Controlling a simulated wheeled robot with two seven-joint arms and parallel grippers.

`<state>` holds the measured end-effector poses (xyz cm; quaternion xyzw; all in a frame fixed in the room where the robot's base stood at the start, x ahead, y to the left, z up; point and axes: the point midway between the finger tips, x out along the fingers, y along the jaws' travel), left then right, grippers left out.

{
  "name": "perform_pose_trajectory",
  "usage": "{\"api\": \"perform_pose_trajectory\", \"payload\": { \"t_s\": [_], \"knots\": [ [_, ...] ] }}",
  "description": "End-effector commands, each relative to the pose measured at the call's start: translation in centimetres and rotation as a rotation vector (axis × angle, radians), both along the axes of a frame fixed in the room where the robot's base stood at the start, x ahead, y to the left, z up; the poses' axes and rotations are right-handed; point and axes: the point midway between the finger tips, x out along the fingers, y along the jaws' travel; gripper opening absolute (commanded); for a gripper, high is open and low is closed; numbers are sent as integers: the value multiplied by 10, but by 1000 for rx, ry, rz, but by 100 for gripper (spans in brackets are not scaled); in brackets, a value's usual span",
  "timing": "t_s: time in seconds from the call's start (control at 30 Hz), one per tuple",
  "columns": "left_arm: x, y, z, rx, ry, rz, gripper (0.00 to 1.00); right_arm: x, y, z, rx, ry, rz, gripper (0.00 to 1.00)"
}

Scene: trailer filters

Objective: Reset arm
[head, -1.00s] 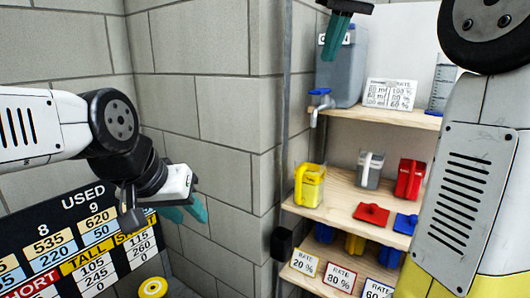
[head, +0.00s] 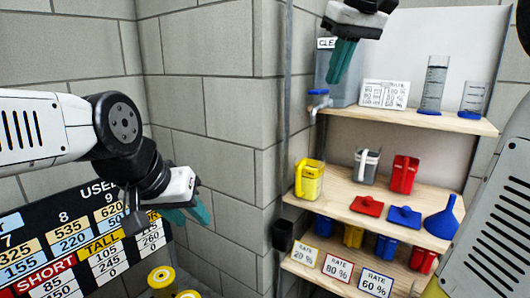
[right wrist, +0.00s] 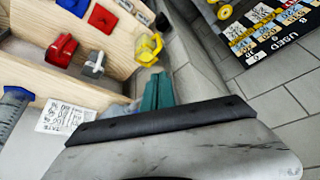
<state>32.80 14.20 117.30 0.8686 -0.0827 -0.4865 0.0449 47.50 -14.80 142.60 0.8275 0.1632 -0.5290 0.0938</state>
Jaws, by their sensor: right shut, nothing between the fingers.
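My left gripper (head: 190,214) is at the left in the head view, in front of the block wall and above the board. Its two teal fingers stand apart with nothing between them. My right gripper (head: 338,72) hangs at the top centre, in front of the grey tank (head: 350,95) on the upper shelf. Its teal fingers are together and hold nothing. They also show in the right wrist view (right wrist: 157,92), with the shelves beyond.
The upper shelf (head: 450,122) bears a graduated cylinder (head: 433,88). The middle shelf (head: 335,196) bears a yellow jug (head: 309,180), a red jug (head: 403,174) and a blue funnel (head: 443,217). A number board (head: 75,250) stands at lower left, beside yellow round items (head: 161,277).

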Motion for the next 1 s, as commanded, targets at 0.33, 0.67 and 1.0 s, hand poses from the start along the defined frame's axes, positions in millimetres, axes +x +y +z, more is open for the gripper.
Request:
{"api": "perform_pose_trajectory", "payload": {
  "t_s": [0.33, 0.67, 1.0],
  "knots": [
    [0, 0, 0, 0, 0, 0, 36, -60, -1, -97, 65, -39, -126, 0],
    [0, 0, 0, 0, 0, 0, 36, -133, 4, -226, 151, -79, -263, 0],
    [0, 0, 0, 0, 0, 0, 36, -147, 6, -253, 168, -85, -289, 0]
  ]
}}
